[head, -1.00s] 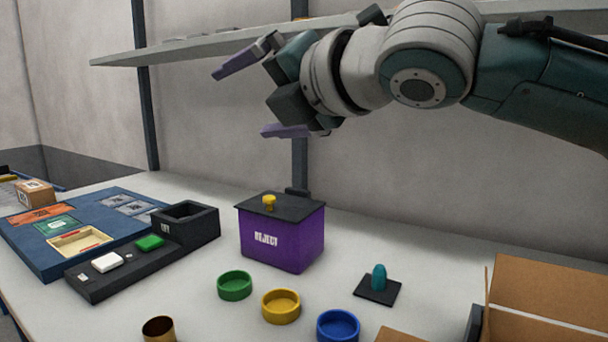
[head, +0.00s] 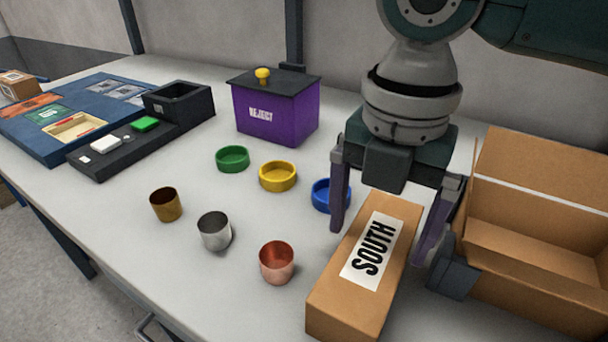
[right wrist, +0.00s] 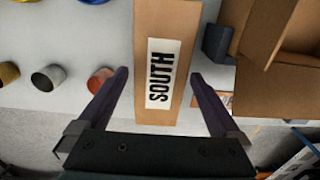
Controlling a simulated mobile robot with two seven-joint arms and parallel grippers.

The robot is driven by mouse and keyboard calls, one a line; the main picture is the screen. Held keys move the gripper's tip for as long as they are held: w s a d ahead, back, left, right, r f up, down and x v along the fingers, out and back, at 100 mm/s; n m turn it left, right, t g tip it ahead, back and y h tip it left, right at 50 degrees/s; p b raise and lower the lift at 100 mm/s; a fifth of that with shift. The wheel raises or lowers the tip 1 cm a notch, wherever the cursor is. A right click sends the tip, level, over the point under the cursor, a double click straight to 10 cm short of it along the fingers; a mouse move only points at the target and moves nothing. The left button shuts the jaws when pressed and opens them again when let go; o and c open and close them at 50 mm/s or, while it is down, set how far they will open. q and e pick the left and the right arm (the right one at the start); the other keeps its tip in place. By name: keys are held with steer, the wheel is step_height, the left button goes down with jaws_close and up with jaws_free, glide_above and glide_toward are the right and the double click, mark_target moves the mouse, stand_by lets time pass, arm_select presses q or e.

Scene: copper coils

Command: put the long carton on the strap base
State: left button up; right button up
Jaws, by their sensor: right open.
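The long carton (head: 333,297) is a brown box with a white SOUTH label, lying on the table at front right. In the right wrist view, the carton (right wrist: 170,22) runs between my fingers, with a gap on both sides. My right gripper (head: 381,246) points down, open, with its purple fingers on either side of the carton; it also shows in the right wrist view (right wrist: 160,75). I cannot pick out the strap base for certain. My left gripper is not in view.
An open cardboard box (head: 540,205) stands close to the right finger, with a dark grey block (head: 455,277) at its near corner. Green (head: 233,158), yellow (head: 278,176) and blue rings (head: 326,194) and several metal cups lie left. The purple reject bin (head: 275,112) stands behind.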

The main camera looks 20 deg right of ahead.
mark_target(375, 246)
steer(key=f, duration=0.4)
steer(key=shift+s+a+f+b, duration=0.1)
steer(key=shift+s+a+b, duration=0.05)
steer(key=shift+s+b, duration=0.15)
jaws_close()
stand_by(0.5)
